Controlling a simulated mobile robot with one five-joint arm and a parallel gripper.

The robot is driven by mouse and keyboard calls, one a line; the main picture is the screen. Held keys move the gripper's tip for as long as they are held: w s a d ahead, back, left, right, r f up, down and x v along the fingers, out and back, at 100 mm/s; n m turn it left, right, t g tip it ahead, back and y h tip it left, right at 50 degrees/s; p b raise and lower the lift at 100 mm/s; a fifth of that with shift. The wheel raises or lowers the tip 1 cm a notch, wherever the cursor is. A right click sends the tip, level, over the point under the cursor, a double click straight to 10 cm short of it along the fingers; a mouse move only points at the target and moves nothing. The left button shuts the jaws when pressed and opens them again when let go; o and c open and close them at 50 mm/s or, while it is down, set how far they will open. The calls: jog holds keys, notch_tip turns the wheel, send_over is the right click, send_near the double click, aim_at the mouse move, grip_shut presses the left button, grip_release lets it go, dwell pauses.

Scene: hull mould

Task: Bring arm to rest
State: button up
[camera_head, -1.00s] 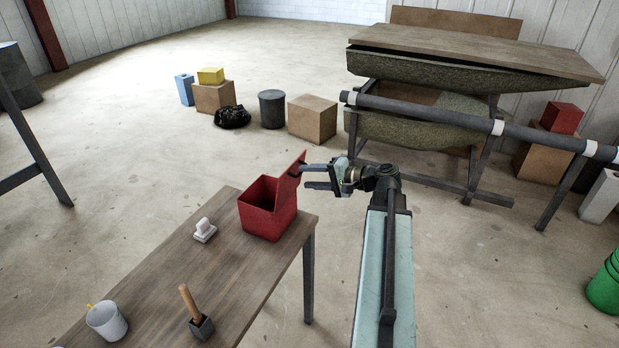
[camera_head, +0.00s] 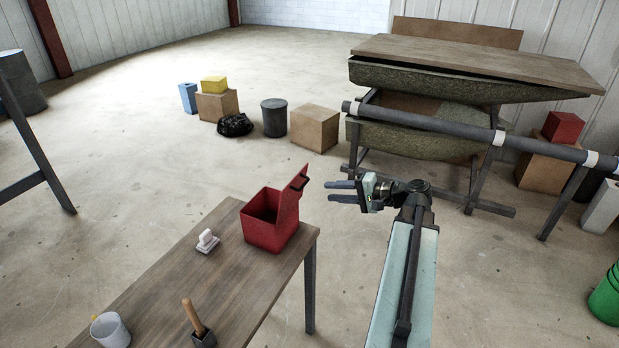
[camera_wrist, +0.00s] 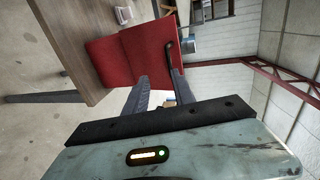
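My gripper (camera_head: 329,192) is to the right of the wooden table, with its fingers pointing left. The two fingers are apart with nothing between them; they also show apart in the wrist view (camera_wrist: 160,90). A red box (camera_head: 268,232) stands on the table's far right end. Its lid (camera_head: 292,193) stands raised on the right side, with a dark handle (camera_head: 299,182). A clear gap lies between my fingertips and the lid in the head view. The red box also shows ahead of the fingers in the wrist view (camera_wrist: 100,60).
The wooden table (camera_head: 215,268) holds a small white block-like tool (camera_head: 206,243), a wooden-handled tool (camera_head: 193,314) and a white mug (camera_head: 110,331). A dark pipe (camera_head: 430,122) and the hull mould (camera_head: 420,139) stand behind my arm. Open floor lies beyond the table.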

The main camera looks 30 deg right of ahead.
jog(key=a+f+n+g+h, duration=0.2)
jog(key=a+f+n+g, duration=0.2)
jog(key=a, duration=0.7)
jog(key=a+f+n+g+h, duration=0.2)
jog(key=a+f+n+g, duration=0.2)
jog(key=a+f, duration=0.3)
jog(key=a+f+n+g+h, duration=0.3)
jog(key=a+f, duration=0.3)
jog(key=a, duration=1)
jog(key=shift+w+n+g, duration=0.45)
jog(key=shift+n+g, duration=0.05)
jog(key=shift+g, duration=0.3)
